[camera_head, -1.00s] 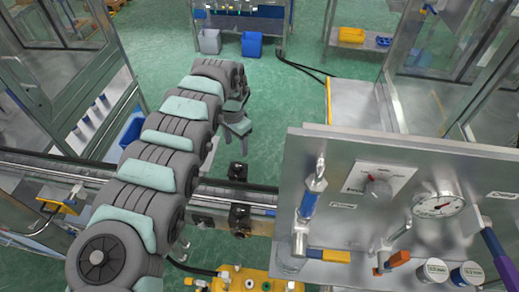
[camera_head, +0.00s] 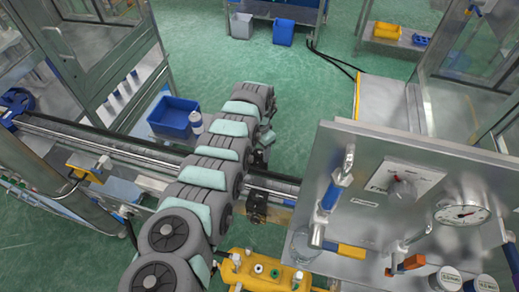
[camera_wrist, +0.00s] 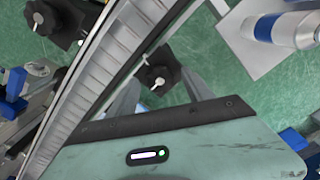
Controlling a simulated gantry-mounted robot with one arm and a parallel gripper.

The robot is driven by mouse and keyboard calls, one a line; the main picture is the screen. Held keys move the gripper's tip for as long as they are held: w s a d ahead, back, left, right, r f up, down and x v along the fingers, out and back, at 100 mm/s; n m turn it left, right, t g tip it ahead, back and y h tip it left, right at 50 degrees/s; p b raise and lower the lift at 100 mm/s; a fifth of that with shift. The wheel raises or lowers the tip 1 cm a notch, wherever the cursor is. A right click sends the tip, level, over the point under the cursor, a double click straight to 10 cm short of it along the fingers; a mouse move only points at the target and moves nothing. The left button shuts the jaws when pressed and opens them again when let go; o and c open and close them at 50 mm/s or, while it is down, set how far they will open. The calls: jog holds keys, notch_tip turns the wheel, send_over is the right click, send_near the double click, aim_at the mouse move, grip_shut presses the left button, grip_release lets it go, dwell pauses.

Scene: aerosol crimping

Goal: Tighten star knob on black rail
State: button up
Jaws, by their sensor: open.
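A black star knob (camera_wrist: 158,78) with a small pale pointer on its centre shows in the wrist view beside the rail (camera_wrist: 105,75). My gripper (camera_wrist: 160,92) is open, with its two grey fingers either side of this knob in the picture; I cannot tell whether they touch it. A second black star knob (camera_wrist: 38,16) sits across the rail at the upper left. In the head view, one black knob (camera_head: 257,205) shows at the near side of the rail (camera_head: 100,145). The far knob there is largely hidden by my arm and hand.
A steel panel with a gauge (camera_head: 462,213), valves and coloured handles stands at the right. A yellow manifold (camera_head: 268,272) lies in front of the rail. A blue bin (camera_head: 173,117) and bottle (camera_head: 196,122) are left of my arm.

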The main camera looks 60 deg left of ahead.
jog(key=shift+c, duration=0.2)
grip_shut()
dwell(0.5)
jog(key=shift+m, duration=0.3)
jog(key=m, duration=0.3)
jog(key=shift+m, duration=0.3)
jog(key=m+b, duration=0.1)
jog(key=m, duration=0.3)
jog(key=shift+m, duration=0.3)
jog(key=m+b, duration=0.1)
jog(key=m, duration=0.3)
jog(key=shift+m, duration=2.5)
